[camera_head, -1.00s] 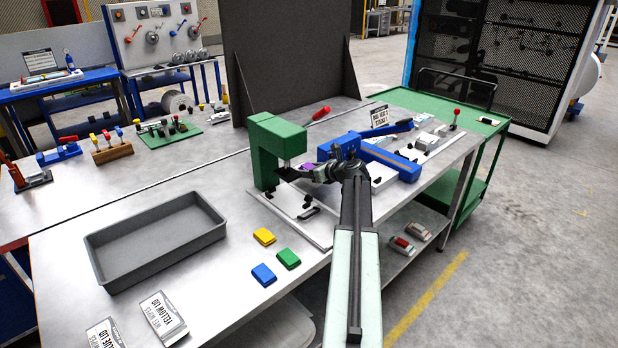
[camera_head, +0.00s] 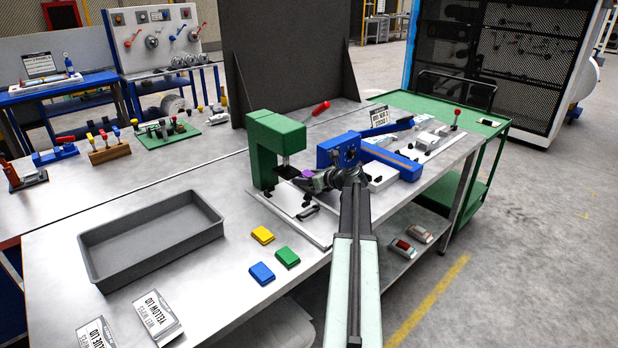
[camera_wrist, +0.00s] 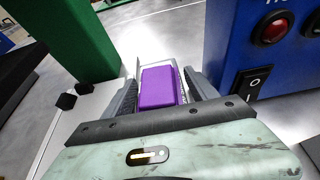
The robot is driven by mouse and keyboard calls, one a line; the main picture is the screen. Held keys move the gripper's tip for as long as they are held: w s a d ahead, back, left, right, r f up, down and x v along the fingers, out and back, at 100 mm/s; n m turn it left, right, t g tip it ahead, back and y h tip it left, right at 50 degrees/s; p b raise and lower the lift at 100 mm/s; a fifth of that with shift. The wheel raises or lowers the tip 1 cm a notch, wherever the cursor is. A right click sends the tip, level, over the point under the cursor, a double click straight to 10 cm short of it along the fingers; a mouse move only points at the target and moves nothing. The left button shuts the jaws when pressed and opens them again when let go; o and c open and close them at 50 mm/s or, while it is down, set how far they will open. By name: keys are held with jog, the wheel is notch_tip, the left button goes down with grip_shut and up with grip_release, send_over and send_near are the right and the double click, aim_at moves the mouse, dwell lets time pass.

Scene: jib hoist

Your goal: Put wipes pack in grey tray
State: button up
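A small purple-topped pack with white sides (camera_wrist: 160,87) lies between the two fingers of my gripper (camera_wrist: 162,82) in the wrist view. The fingers stand close along both its sides; I cannot tell if they press on it. In the head view, my gripper (camera_head: 305,180) is low beside the green press, with a little purple showing at it. The grey tray (camera_head: 150,270) is at the left on the bench, its visible floor empty. Two white cards or packs lie in front of it: one reads wet wipes, yellow lid (camera_head: 158,318), the other ends in blue lid (camera_head: 95,336).
The green press (camera_head: 272,145) stands left of my gripper, the blue machine (camera_head: 370,155) right of it. Yellow (camera_head: 262,235), green (camera_head: 287,257) and blue (camera_head: 262,273) blocks lie between tray and gripper. A dark upright panel (camera_head: 285,60) stands behind.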

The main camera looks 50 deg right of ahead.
jog(key=shift+s+r+p, duration=0.1)
jog(key=shift+r+p, duration=0.2)
jog(key=shift+p, duration=0.05)
jog(key=p+v, duration=0.4)
jog(key=v, duration=0.6)
jog(key=shift+s+r, duration=0.15)
jog(key=shift+s, duration=0.7)
